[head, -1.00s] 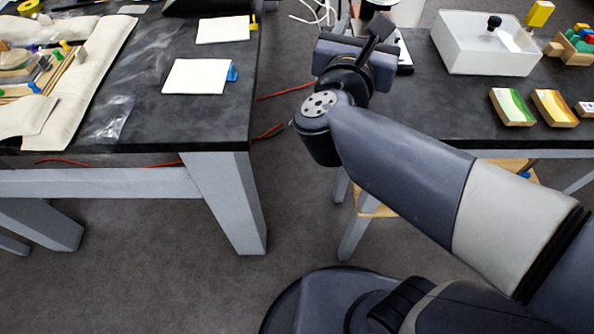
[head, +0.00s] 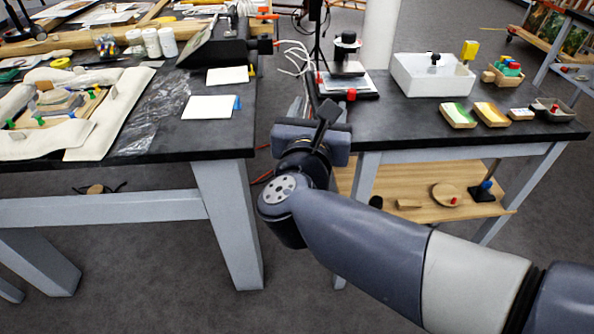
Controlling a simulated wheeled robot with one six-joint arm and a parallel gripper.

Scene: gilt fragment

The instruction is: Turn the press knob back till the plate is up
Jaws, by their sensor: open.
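A small press-like device (head: 348,68) stands at the left end of the right table, with a round black knob (head: 347,41) on top. Below the knob are a dark body and a pale flat sheet or plate; whether that plate is up or down is too small to tell. My gripper (head: 326,112) is in front of the device, nearer to me and lower in the picture, apart from the knob. It points away from me; it is open, and its fingertips are mostly hidden behind my wrist. Nothing shows held in it.
On the right table (head: 400,128) stand a white box (head: 432,76), coloured blocks (head: 503,73) and small trays (head: 458,115). A wooden shelf (head: 420,190) is below. The left table (head: 170,150) holds white cards, cloth and jars. A floor gap lies between the tables.

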